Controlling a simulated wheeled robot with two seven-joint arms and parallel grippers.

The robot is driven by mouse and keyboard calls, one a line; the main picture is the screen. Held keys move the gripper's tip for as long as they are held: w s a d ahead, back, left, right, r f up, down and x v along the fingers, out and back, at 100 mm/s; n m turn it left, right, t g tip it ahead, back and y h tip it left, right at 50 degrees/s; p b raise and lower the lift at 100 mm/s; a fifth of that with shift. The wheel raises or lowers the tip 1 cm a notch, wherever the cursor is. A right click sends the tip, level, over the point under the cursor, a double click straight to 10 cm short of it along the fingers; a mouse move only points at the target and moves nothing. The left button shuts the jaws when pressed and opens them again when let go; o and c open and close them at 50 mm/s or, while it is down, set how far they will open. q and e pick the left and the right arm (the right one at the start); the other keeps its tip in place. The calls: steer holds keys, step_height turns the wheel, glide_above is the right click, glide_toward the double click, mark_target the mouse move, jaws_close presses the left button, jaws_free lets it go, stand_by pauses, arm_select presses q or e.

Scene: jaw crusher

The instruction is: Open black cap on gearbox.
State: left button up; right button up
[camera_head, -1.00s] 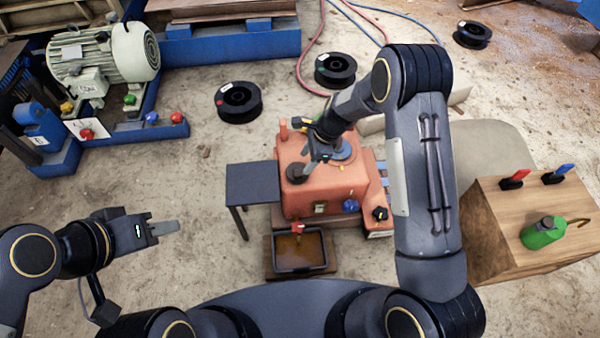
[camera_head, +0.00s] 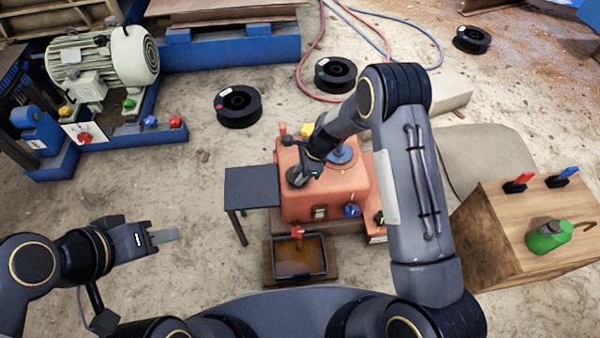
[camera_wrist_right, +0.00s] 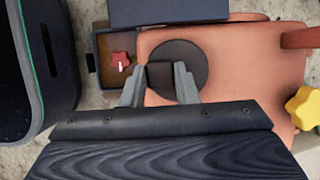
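The gearbox (camera_head: 345,193) is an orange-red housing in the middle of the head view. Its round black cap lies at the top left of the housing, mostly hidden there by my right gripper (camera_head: 301,178). In the right wrist view the black cap (camera_wrist_right: 192,56) is a dark disc with a square knob (camera_wrist_right: 160,76). My right gripper's fingers (camera_wrist_right: 160,84) stand on both sides of this knob and appear to touch it. The cap sits flat on the housing. My left gripper (camera_head: 165,236) is over bare ground at left, seen side-on, with no object visible in it.
A dark side table (camera_head: 252,187) stands left of the gearbox. A tray of brown liquid (camera_head: 299,262) lies in front, below a red valve handle (camera_head: 297,233). A wooden box (camera_head: 500,240) with a green oil can (camera_head: 547,236) stands right.

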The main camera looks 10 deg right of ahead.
jaws_close()
